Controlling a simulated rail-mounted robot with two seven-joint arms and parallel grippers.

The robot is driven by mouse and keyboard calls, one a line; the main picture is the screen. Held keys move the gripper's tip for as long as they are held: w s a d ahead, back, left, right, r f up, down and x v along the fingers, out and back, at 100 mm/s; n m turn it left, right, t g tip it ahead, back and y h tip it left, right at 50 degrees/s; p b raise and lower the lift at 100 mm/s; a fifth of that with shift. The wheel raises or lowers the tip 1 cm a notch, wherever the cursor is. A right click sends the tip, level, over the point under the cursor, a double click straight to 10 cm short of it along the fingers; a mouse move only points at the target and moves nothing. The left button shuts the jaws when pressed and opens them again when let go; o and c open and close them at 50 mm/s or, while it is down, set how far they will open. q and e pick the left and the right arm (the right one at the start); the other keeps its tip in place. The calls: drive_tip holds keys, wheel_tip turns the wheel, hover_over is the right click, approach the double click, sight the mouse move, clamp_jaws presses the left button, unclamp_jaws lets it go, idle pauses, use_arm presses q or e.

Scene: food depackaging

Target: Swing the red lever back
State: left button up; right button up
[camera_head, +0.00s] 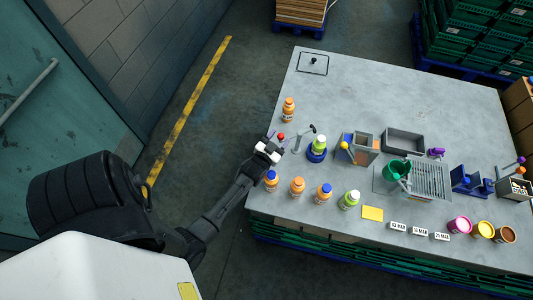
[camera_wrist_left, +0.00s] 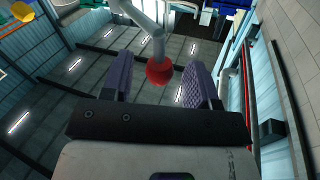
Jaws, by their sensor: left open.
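The red lever knob (camera_head: 281,136) is small and round and shows at the fingertips of my left gripper (camera_head: 277,143), at the left part of the table. In the left wrist view, the red knob (camera_wrist_left: 159,74) hangs at the end of a pale lever arm (camera_wrist_left: 157,42), between the two purple-padded fingers of my left gripper (camera_wrist_left: 160,80). The fingers are open, with a gap on each side of the knob. A grey post with a bent top (camera_head: 312,128) stands beside a blue round base holding a green-capped bottle (camera_head: 319,143). My right gripper is not in view.
An orange bottle (camera_head: 288,110) stands behind my left gripper. Several capped bottles, including one with a blue cap (camera_head: 271,180), line the front edge. A grey tray (camera_head: 404,141) and a slatted rack (camera_head: 432,180) lie to the right. The table's back left is mostly clear.

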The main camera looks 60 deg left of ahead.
use_arm(q)
drive_tip(key=b+v, duration=0.1)
drive_tip(key=v, duration=0.9)
drive_tip(key=shift+s+d, duration=0.2)
drive_tip(key=shift+s, duration=0.15)
drive_tip(key=shift+c, duration=0.3)
